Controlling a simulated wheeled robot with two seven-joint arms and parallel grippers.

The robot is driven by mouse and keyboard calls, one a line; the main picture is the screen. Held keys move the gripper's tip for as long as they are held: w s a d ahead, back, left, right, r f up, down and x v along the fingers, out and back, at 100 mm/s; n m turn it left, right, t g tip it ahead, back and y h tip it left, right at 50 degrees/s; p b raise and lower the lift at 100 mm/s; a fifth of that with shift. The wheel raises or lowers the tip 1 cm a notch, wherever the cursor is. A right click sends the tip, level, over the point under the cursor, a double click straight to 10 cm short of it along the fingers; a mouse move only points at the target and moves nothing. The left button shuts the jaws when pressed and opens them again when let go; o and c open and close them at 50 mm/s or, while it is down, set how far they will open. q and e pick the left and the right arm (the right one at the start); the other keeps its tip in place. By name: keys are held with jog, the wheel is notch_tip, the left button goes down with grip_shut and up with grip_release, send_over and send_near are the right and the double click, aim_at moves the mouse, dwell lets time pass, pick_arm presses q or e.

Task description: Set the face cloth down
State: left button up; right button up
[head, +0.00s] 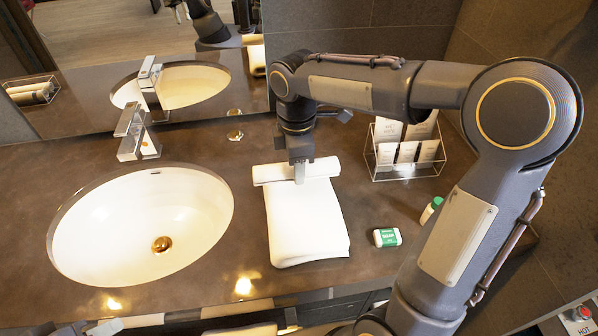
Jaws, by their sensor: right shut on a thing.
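The face cloth is a white roll (270,175) lying crosswise at the back end of a white folded towel (307,225) on the counter. My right gripper (300,173) points down from above and is shut on the roll near its middle. The roll is level and at or just above the towel; I cannot tell whether it bears on it. A grey part with a pale tip at the bottom left edge seems to be my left gripper (98,327). It is cut off by the frame, so its jaws do not show clearly.
A sink (90,225) with a chrome tap (135,135) is left of the towel. A wire rack (402,172) with white packets stands at the back right. A green-and-white soap box (386,237) lies right of the towel. A mirror (75,75) is behind the counter (215,265).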

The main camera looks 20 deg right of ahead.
jog(key=shift+w+d+f, duration=0.1)
jog(key=shift+d+f, duration=0.15)
jog(key=shift+f, duration=0.1)
jog(key=shift+w+d+f, duration=0.1)
jog(key=shift+f, duration=1.6)
jog(key=shift+f, duration=0.1)
jog(key=shift+f, duration=0.15)
jog(key=o, duration=1)
jog(key=shift+c, duration=0.2)
